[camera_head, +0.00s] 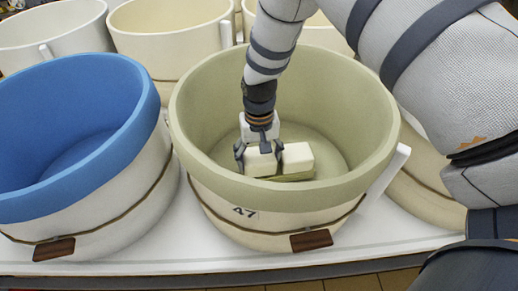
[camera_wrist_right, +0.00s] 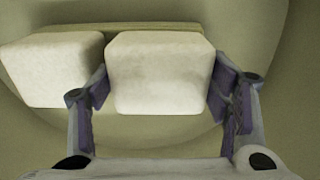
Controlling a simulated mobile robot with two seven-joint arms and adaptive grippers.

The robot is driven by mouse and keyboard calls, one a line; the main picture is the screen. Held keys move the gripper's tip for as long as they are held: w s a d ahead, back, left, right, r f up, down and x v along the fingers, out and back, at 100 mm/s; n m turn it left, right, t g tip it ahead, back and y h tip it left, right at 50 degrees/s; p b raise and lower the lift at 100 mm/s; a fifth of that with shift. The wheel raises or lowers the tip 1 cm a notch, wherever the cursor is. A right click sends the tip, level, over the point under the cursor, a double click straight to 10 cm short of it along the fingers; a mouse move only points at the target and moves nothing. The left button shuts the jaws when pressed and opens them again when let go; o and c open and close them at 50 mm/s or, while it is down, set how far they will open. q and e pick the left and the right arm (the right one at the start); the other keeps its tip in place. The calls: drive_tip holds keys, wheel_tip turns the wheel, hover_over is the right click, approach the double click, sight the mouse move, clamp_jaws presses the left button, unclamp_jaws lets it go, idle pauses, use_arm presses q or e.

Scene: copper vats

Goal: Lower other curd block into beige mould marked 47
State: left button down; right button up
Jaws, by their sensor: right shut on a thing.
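The beige mould marked 47 (camera_head: 290,197) is a deep round tub in the middle of the head view, with a dull green-beige inside. My right gripper (camera_head: 260,152) is down inside it, shut on a whitish curd block (camera_head: 262,164). In the right wrist view the held block (camera_wrist_right: 160,75) sits between the fingers of the right gripper (camera_wrist_right: 160,100). Another curd block (camera_head: 298,158) is beside it in the mould; it also shows at the left in the wrist view (camera_wrist_right: 52,70). I cannot tell whether the held block touches the floor. My left gripper is out of view.
A blue-rimmed mould (camera_head: 75,190) stands close at the left. Cream moulds (camera_head: 170,40) and a white one (camera_head: 50,35) stand behind. They share a white table top (camera_head: 190,240), whose front edge runs below. My right arm covers the right side.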

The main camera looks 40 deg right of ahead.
drive_tip(key=o, duration=1.5)
drive_tip(key=shift+o, duration=0.2)
drive_tip(key=shift+r, duration=0.1)
